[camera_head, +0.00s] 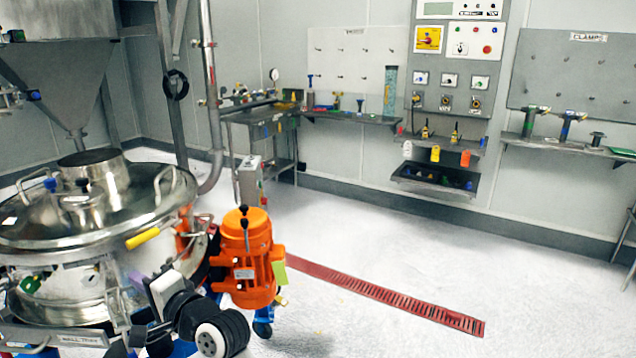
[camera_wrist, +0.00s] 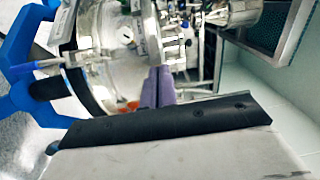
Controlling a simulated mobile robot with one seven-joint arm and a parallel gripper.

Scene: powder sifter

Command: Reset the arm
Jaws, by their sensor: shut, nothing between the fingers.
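My gripper (camera_wrist: 157,88) shows in the wrist view as two purple fingers pressed together, with nothing between them. They point toward shiny steel fittings (camera_wrist: 172,35) beyond. In the head view, my arm comes in at the bottom left and the purple fingers (camera_head: 137,281) show small beside the steel sifter (camera_head: 105,205), in front of its lower right side. I cannot tell whether they touch it. An orange motor (camera_head: 246,262) stands just right of my arm. A blue frame part (camera_wrist: 25,75) fills the left edge of the wrist view.
A yellow handle (camera_head: 143,239) sticks out from the sifter. A grey hopper (camera_head: 62,85) hangs behind it. A red floor drain (camera_head: 385,294) crosses the white floor, which is open to the right. A workbench (camera_head: 262,122), control panel (camera_head: 455,60) and clamp shelf (camera_head: 570,142) line the back wall.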

